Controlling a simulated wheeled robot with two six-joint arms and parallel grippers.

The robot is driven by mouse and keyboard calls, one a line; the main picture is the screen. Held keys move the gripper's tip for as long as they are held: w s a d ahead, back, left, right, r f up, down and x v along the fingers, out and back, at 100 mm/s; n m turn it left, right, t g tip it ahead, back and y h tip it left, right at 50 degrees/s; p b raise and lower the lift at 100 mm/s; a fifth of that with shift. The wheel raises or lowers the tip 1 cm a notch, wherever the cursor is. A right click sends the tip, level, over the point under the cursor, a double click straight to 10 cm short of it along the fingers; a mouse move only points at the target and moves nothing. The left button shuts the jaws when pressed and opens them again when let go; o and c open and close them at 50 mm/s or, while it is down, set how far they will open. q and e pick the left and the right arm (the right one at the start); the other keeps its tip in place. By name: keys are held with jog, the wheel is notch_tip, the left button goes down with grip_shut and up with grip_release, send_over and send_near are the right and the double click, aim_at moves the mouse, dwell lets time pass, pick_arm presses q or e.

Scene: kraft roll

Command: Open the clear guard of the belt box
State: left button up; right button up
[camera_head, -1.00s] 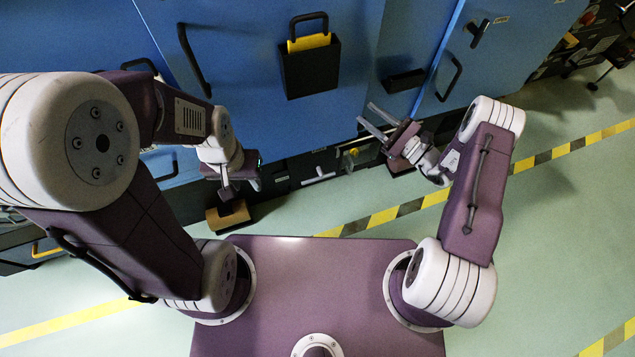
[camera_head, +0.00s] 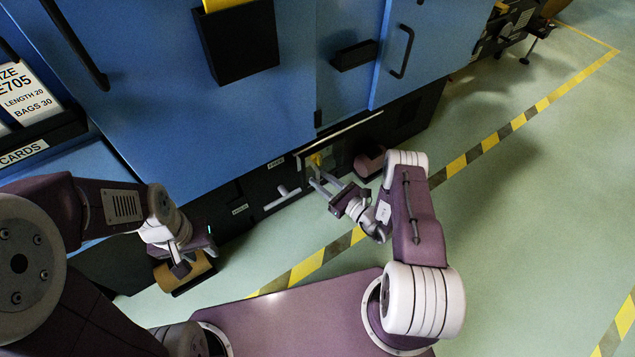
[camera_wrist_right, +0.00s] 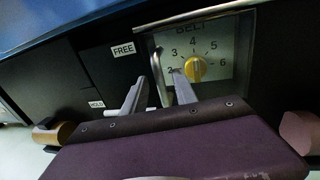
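The belt box's clear guard (camera_wrist_right: 223,50) covers a white dial plate with a yellow knob (camera_wrist_right: 195,68) in the right wrist view. A pale bar runs along the guard's top, and an upright metal handle (camera_wrist_right: 157,72) stands at its left side. My right gripper (camera_head: 314,175) is open in front of the guard. In the right wrist view its fingers (camera_wrist_right: 159,80) lie on either side of the handle; contact cannot be told. The guard looks shut. My left gripper (camera_head: 196,258) has its fingers apart, near a brown roll (camera_head: 170,277) at the lower left.
A T-shaped lever (camera_head: 283,195) sticks out left of the belt box, by the black panel. Blue cabinet doors (camera_head: 180,110) with handles and a black holder (camera_head: 237,42) rise above. A pinkish roll (camera_head: 370,161) sits right of the guard. Open green floor lies to the right.

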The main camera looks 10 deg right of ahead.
jog(key=shift+x, duration=1.05)
grip_shut()
dwell(0.6)
